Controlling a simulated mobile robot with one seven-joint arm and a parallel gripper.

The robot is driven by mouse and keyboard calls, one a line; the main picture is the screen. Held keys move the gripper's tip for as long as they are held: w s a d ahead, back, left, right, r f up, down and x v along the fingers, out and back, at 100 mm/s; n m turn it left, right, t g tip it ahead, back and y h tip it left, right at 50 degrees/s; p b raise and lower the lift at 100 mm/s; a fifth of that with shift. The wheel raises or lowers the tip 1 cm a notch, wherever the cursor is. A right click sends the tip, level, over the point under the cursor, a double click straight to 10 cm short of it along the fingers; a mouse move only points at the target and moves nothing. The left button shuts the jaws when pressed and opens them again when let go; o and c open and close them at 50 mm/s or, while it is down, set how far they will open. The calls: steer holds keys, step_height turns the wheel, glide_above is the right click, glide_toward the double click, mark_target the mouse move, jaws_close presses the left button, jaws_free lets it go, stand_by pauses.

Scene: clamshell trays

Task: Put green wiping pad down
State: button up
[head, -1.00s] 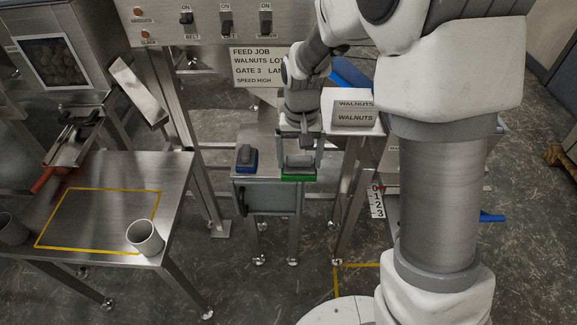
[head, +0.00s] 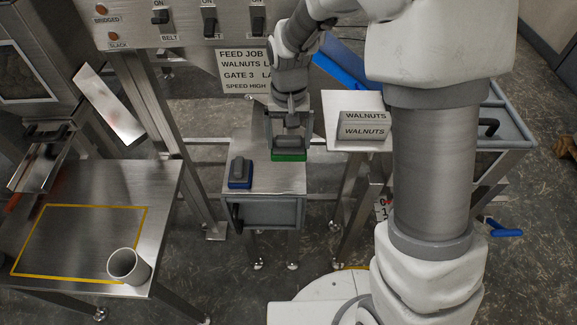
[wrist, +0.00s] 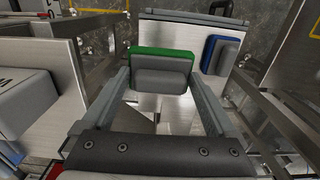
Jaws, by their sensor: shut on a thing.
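The green wiping pad (head: 289,156) has a grey grip block on top and a green base. My gripper (head: 290,142) is shut on it, with a finger at each side of the grey block. The pad is over the back right part of the small steel table (head: 258,183); I cannot tell whether its base touches the top. In the wrist view the green pad (wrist: 163,53) shows between the fingers. A similar blue pad (head: 240,174) lies on the same table, to the left and apart from the green one.
A sign block reading WALNUTS (head: 364,126) stands on a steel stand to the right. A switch panel (head: 205,22) rises behind. At left, a steel table (head: 165,190) with a yellow outline carries a grey cup (head: 128,267). The small table's front middle is bare.

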step_height(320, 180, down, 10)
steer(key=b, duration=0.2)
steer(key=shift+b, duration=0.4)
steer(key=shift+f, duration=0.1)
steer(key=o, duration=0.9)
steer(key=shift+o, duration=0.2)
step_height(320, 180, up, 12)
steer(key=p, duration=0.3)
steer(key=shift+r, duration=0.25)
